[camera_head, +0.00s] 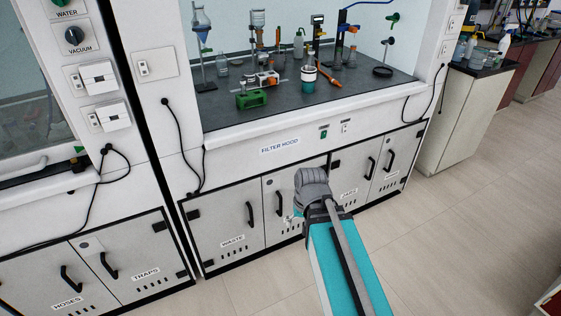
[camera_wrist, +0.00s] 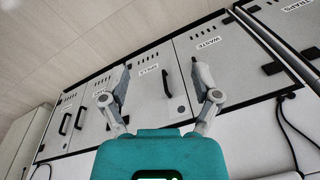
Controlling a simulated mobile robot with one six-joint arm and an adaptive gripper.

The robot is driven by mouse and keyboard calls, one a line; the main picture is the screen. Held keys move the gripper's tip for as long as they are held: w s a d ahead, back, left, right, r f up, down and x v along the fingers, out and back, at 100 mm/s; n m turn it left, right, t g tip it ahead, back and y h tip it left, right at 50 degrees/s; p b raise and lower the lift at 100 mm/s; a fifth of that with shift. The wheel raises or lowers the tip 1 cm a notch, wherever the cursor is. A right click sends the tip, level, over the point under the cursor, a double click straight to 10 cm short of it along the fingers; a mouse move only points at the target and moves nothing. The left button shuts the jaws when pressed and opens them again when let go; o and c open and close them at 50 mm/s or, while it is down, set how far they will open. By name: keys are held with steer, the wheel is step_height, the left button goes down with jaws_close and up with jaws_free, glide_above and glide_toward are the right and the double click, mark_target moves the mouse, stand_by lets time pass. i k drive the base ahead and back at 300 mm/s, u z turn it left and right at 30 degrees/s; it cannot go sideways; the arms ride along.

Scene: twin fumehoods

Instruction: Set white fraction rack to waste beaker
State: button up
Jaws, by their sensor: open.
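A small white rack-like piece with orange parts (camera_head: 262,79) stands on the dark worktop of the filter hood; it may be the white fraction rack, but it is too small to be sure. A white and teal cup-shaped vessel (camera_head: 309,80) stands to its right; I cannot tell whether it is the waste beaker. My gripper is low in front of the hood's cabinet doors, below the worktop and mostly hidden by my arm in the head view. In the wrist view my gripper (camera_wrist: 161,84) has its two fingers spread apart with nothing between them.
A green block (camera_head: 252,99) lies near the worktop's front edge. Flasks, bottles and stands crowd the worktop behind. The raised front lip (camera_head: 320,117) borders it. Cabinet doors with black handles (camera_head: 249,213) face me. Open floor (camera_head: 470,215) lies to the right.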

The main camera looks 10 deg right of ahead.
mark_target(269, 79)
steer(key=k, duration=1.35)
steer(key=z, duration=0.25)
steer(key=i, duration=1.8)
steer(key=u, duration=0.8)
